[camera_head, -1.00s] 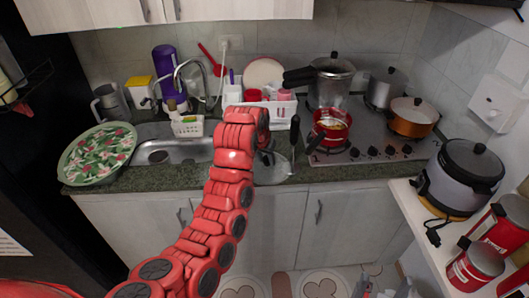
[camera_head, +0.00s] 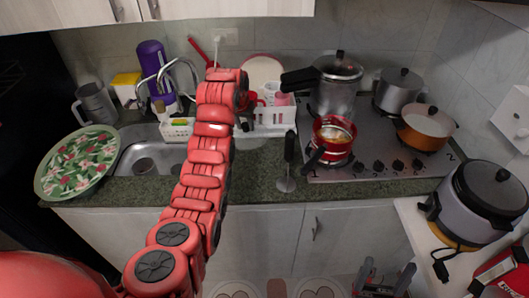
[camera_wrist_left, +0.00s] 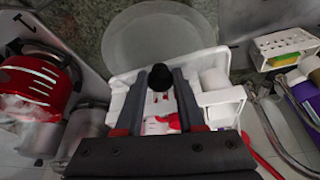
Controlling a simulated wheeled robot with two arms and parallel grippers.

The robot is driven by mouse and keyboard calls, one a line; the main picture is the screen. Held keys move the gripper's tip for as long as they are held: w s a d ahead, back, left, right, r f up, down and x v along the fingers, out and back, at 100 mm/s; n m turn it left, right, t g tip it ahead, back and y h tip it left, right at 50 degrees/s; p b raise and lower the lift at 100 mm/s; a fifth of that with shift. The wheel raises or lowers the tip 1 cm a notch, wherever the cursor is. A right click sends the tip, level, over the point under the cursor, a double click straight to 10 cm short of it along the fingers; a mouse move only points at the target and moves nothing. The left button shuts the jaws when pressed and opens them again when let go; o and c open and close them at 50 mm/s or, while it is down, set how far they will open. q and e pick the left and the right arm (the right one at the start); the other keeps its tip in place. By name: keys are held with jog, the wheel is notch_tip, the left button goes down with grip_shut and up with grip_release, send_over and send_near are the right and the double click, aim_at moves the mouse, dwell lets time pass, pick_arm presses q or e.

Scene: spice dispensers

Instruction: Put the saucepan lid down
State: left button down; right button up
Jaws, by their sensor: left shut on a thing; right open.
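My left gripper (camera_wrist_left: 160,84) is shut on the black knob (camera_wrist_left: 160,77) of the saucepan lid. The lid (camera_wrist_left: 160,30) is a clear glass disc, and part of the white dish rack overlaps its outline in the left wrist view. In the head view the lid (camera_head: 250,143) is a faint grey disc, partly hidden by my left arm, near the rack's front. I cannot tell whether it touches the counter. My left gripper (camera_head: 243,122) is mostly hidden behind its wrist there. My right gripper (camera_head: 378,284) is open and empty, low at the bottom edge.
The white dish rack (camera_head: 273,120) holds cups beside the lid. A black-handled utensil (camera_head: 288,160) stands on the counter to the right. The red pot (camera_head: 333,145) and other cookware occupy the stove. The sink (camera_head: 150,158) and a floral plate (camera_head: 78,165) are left.

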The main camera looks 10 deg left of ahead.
aim_at(245, 134)
pick_arm(q)
jog(key=shift+w+f, duration=0.1)
jog(key=shift+w, duration=0.2)
jog(key=shift+f+p, duration=0.4)
jog(key=shift+p, duration=0.1)
jog(key=f, duration=0.1)
jog(key=s+f+p, duration=0.1)
jog(key=f, duration=0.1)
jog(key=shift+p, duration=0.3)
jog(key=f+p, duration=0.1)
jog(key=f, duration=0.1)
jog(key=f+p, duration=0.1)
jog(key=f, duration=0.2)
jog(key=shift+w+f, duration=0.2)
jog(key=shift+f, duration=0.05)
jog(key=c, duration=1)
grip_release()
jog(key=shift+f, duration=0.2)
jog(key=o, duration=0.5)
jog(key=shift+r, duration=0.1)
